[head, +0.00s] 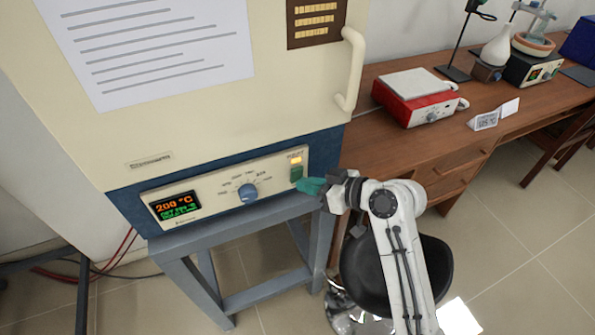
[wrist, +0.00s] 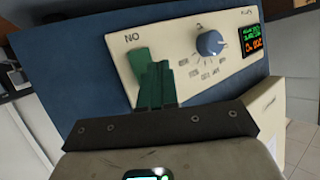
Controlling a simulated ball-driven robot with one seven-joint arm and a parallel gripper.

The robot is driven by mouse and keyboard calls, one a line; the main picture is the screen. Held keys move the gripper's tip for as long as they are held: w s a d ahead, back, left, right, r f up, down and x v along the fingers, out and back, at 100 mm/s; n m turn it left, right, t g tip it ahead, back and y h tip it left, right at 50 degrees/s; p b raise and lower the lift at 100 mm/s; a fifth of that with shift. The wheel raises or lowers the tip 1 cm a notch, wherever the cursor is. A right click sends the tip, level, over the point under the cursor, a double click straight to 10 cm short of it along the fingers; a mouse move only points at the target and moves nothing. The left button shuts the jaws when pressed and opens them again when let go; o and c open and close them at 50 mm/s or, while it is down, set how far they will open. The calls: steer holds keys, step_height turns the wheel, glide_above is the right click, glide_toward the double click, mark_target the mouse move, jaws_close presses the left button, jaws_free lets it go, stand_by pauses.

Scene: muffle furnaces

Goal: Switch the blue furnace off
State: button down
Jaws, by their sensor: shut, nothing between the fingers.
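The furnace (head: 280,95) has a cream body and a blue lower band (head: 128,205); the band also shows in the wrist view (wrist: 70,65). Its cream control panel (head: 222,190) has a display (head: 175,206) reading 200 °C, a blue knob (head: 248,193) and a green switch (head: 296,173) under a lit amber lamp (head: 295,160). My gripper (head: 308,186) is shut and empty, its teal fingertips just beside and below the switch. In the wrist view the shut fingers (wrist: 158,85) overlap the switch area and hide the lamp. I cannot tell whether they touch the switch.
The furnace stands on a grey-blue stand (head: 250,297). A black stool (head: 440,270) is under my arm. The door handle (head: 352,70) juts out above.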

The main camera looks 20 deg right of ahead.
steer(key=shift+w, duration=0.1)
stand_by(0.7)
steer(key=shift+w+r, duration=0.1)
steer(key=shift+w, duration=0.25)
steer(key=shift+w, duration=0.3)
stand_by(0.6)
steer(key=shift+s, duration=0.2)
steer(key=shift+s, duration=0.55)
steer(key=shift+s+f+p, duration=0.2)
steer(key=shift+s, duration=1.05)
steer(key=shift+s+f+p, duration=0.15)
steer(key=shift+s, duration=1.1)
